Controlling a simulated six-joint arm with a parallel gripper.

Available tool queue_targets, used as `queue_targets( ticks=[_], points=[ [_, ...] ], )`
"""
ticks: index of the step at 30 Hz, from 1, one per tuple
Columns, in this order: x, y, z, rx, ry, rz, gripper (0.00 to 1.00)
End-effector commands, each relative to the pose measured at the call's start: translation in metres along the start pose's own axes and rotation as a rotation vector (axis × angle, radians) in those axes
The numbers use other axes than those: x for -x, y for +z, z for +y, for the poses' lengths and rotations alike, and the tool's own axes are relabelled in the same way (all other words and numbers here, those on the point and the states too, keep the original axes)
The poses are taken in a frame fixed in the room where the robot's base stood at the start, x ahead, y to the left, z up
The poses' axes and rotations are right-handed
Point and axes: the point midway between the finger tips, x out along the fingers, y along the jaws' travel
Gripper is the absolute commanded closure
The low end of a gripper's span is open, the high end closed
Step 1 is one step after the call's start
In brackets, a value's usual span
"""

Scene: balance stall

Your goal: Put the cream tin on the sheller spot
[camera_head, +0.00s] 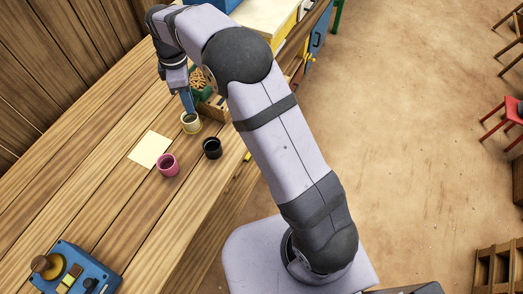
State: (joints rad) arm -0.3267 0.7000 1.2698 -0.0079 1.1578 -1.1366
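The cream tin (191,125) stands upright on the wooden bench, with its dark open top facing up. My gripper (189,112) points down at the tin, with its blue fingers at the tin's rim. From this view I cannot tell whether the fingers are apart or closed on the rim. A pale yellow square (149,150) lies flat on the bench to the lower left of the tin, bare on top. Nothing in view is labelled as the sheller spot.
A pink tin (168,166) stands at the square's lower right corner, and a black tin (212,149) stands near the bench's right edge. A wooden box (214,108) and a green container (201,91) of brown pieces are behind my gripper. A blue device (74,272) sits at lower left.

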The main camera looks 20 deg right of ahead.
Motion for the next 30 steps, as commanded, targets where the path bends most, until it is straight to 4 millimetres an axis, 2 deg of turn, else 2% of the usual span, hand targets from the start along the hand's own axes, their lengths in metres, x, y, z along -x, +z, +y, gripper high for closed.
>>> queue_targets(
  ticks=[5,8,12,18,24,27,30],
  points=[
    [0.009,0.044,-0.027,-0.251,-0.002,-0.001,0.78],
    [0.012,0.073,-0.052,-0.439,-0.003,-0.001,0.78],
    [0.011,0.113,-0.096,-0.715,-0.005,-0.002,0.78],
    [0.001,0.158,-0.167,-1.085,-0.006,-0.004,0.78],
    [-0.013,0.182,-0.223,-1.345,-0.010,-0.008,0.78],
    [-0.018,0.188,-0.239,-1.417,-0.011,-0.009,0.78],
    [-0.021,0.190,-0.247,-1.455,-0.011,-0.009,0.78]
  ],
)
